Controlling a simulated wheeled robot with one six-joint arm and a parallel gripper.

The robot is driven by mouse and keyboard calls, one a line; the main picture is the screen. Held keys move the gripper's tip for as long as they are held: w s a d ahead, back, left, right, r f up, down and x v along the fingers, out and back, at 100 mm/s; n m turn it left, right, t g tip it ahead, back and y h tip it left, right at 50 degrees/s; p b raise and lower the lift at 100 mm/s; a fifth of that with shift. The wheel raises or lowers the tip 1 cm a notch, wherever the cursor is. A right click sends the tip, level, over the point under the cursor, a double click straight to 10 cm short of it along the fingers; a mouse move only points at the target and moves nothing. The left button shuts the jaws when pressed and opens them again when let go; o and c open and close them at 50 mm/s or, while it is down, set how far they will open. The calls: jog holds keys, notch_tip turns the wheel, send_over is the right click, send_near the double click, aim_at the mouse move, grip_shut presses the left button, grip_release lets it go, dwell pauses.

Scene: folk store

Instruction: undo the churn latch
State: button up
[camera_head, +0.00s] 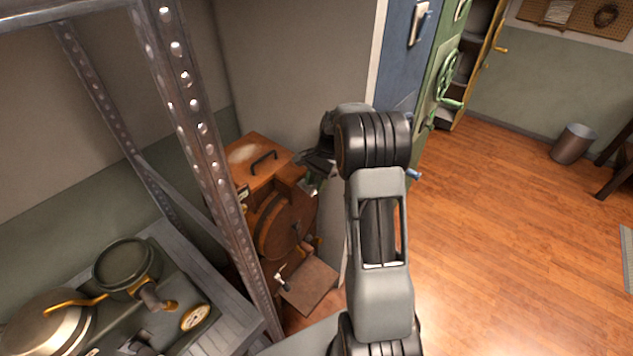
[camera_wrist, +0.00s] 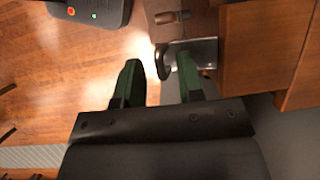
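The churn (camera_head: 285,222) is a wooden box with a round front, standing on the floor against the wall. In the wrist view its wooden body (camera_wrist: 262,50) fills the upper right. A metal plate (camera_wrist: 205,48) with a dark curved piece (camera_wrist: 161,63) at its left end sits beside the wood; it looks like the latch, but I cannot tell its state. My gripper (camera_wrist: 158,75) is open, with two green fingers apart. The right finger overlaps the plate in view; contact is unclear. In the head view my gripper (camera_head: 314,182) is by the churn's upper right side, partly hidden by my arm.
A black handle (camera_head: 263,162) is on the churn's top, and a crank (camera_head: 282,275) is low in front. A metal shelf post (camera_head: 205,150) stands to the left. A green cabinet (camera_head: 437,80) is behind right. The wooden floor (camera_head: 500,230) to the right is mostly clear.

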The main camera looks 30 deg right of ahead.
jog(key=b+v, duration=0.1)
jog(key=v, duration=1.3)
dwell(0.7)
notch_tip(320, 180, down, 5)
jog(key=s+n+h, duration=0.1)
jog(key=s+n, duration=0.1)
jog(key=n, duration=0.1)
jog(key=s+a+r+n+t+h, duration=0.1)
jog(key=s+a+n+t, duration=0.1)
jog(key=s+a, duration=0.3)
jog(key=s+a+r+n+t+h, duration=0.1)
jog(key=s+a+r+n+t, duration=0.1)
jog(key=s+a+n, duration=0.2)
jog(key=s+a+r+n+t+h, duration=0.1)
jog(key=s+a+n+t, duration=0.1)
jog(key=s+a+n, duration=0.2)
jog(key=s+a, duration=0.3)
jog(key=s, duration=0.4)
jog(key=shift+s+a+r, duration=0.25)
jog(key=shift+a+r, duration=0.05)
jog(key=shift+a, duration=0.05)
jog(key=shift+o, duration=0.3)
jog(key=shift+d, duration=0.15)
